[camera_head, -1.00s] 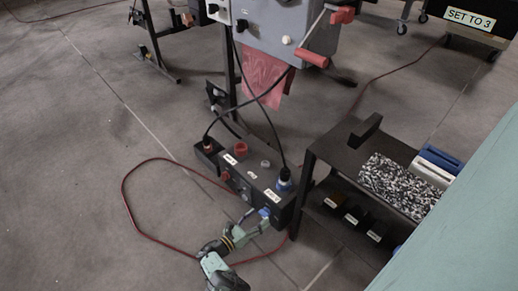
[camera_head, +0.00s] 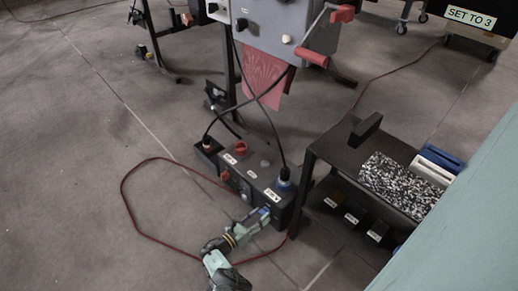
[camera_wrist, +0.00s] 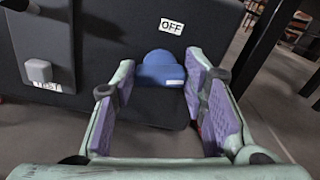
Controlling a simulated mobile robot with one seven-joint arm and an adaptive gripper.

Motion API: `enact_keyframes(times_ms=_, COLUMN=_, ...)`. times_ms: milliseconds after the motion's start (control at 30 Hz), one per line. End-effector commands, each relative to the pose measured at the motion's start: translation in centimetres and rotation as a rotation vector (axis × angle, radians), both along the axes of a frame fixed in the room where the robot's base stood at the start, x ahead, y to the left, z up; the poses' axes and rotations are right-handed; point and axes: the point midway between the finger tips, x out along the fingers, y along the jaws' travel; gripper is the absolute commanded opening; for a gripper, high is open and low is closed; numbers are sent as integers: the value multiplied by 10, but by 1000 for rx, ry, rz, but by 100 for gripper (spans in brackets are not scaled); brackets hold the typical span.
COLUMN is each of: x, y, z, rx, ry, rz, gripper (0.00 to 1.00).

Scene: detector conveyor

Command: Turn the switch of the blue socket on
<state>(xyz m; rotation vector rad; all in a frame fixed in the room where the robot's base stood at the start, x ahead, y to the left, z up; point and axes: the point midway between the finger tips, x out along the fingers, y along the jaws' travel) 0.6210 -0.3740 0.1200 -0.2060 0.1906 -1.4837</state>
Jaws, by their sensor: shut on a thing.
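The black socket box (camera_head: 246,184) stands on the floor in the head view. Its blue socket (camera_head: 284,184), with a black plug and cable in it, is at the right end. The blue switch (camera_wrist: 161,72) sits on the box's front face, under a white label reading OFF (camera_wrist: 171,26).
A grey switch (camera_wrist: 39,70) is left of the blue one, with a partly hidden label under it. A black shelf cart (camera_head: 333,150) stands close on the right. A red cable (camera_head: 127,205) loops on the floor at left; open floor lies there.

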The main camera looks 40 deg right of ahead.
Motion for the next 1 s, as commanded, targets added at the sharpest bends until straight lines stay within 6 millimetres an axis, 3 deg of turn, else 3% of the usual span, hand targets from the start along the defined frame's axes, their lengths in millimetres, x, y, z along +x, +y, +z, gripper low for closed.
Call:
enact_keyframes(times_ms=167, x=0, y=0, z=0, rx=0, ry=0, rz=0, gripper=12)
enact_keyframes(times_ms=600, x=-2, y=0, z=0, rx=20, ry=-254, rz=0, gripper=12)
enact_keyframes(times_ms=900, x=-2, y=0, z=0, rx=21, ry=-272, rz=0, gripper=12)
enact_keyframes(times_ms=933, x=-2, y=0, z=0, rx=21, ry=-272, rz=-1, gripper=40)
enact_keyframes(times_ms=1000, x=-2, y=0, z=0, rx=21, ry=-272, rz=-1, gripper=45)
